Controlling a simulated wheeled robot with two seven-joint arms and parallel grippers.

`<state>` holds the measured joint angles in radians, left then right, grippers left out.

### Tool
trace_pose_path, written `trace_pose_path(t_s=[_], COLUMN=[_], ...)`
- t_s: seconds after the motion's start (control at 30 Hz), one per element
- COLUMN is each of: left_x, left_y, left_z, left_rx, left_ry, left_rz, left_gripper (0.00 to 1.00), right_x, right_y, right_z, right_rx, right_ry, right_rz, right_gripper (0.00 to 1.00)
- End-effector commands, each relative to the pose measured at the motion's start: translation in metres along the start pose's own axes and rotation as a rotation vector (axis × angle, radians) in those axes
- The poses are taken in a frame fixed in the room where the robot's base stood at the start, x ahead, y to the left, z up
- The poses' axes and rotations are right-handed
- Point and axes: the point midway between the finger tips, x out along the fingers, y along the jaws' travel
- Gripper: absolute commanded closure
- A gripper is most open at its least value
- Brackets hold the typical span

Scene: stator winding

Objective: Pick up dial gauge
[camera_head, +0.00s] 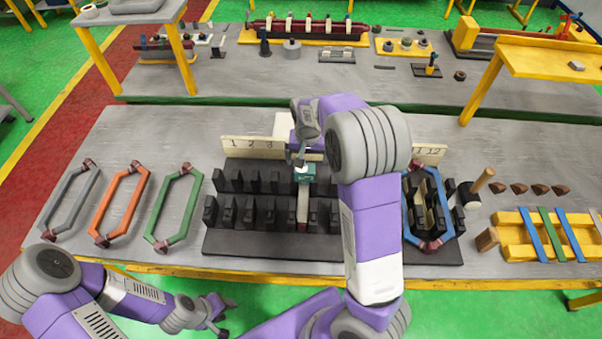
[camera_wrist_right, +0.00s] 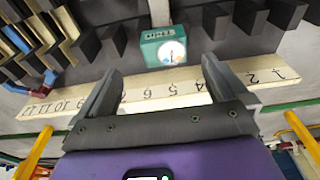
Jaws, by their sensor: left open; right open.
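The dial gauge (camera_head: 305,174) is a small teal box among the black blocks of the stator fixture (camera_head: 225,242). In the right wrist view the gauge (camera_wrist_right: 163,47) shows a white face with a needle, just beyond my fingertips. My right gripper (camera_wrist_right: 163,78) is open and empty, its two fingers apart on either side of the gauge's line. In the head view the right arm reaches over the fixture and partly hides it. My left gripper (camera_head: 222,314) is open and empty in front of the table's front edge, low and away from the gauge.
A numbered strip (camera_wrist_right: 150,97) runs along the fixture's back. Grey, orange (camera_head: 104,205) and green hexagonal coils lie at left. A blue coil (camera_head: 447,230) sits on the fixture's right end. A mallet (camera_head: 480,186) and a yellow rack (camera_head: 507,248) are at right.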

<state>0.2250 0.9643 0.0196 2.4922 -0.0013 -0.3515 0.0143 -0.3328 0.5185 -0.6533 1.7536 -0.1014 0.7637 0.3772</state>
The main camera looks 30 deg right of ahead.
Motion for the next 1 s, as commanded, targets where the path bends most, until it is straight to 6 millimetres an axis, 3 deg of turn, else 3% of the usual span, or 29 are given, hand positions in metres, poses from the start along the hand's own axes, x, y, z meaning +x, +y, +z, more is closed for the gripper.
trace_pose_path(t_s=[0.1, 0.37, 0.7, 1.0], left_x=[0.012, 0.012, 0.014, 0.014], left_y=[-0.004, -0.004, -0.005, -0.005], left_z=[-0.001, -0.001, -0.002, -0.001], left_rx=[0.000, 0.000, 0.000, 0.000], left_ry=[0.002, 0.001, 0.002, 0.002], left_rz=[0.000, 0.000, 0.000, 0.000], left_gripper=[0.57, 0.57, 0.57, 0.57], right_x=[0.014, 0.038, 0.084, 0.087], right_y=[0.000, -0.001, -0.001, -0.002], right_z=[0.002, 0.002, 0.004, 0.003], right_rx=[-0.001, -0.001, -0.001, -0.002], right_ry=[0.000, -0.002, -0.001, 0.002], right_rz=[0.000, 0.001, 0.001, -0.001], right_gripper=[0.00, 0.00, 0.00, 0.02])
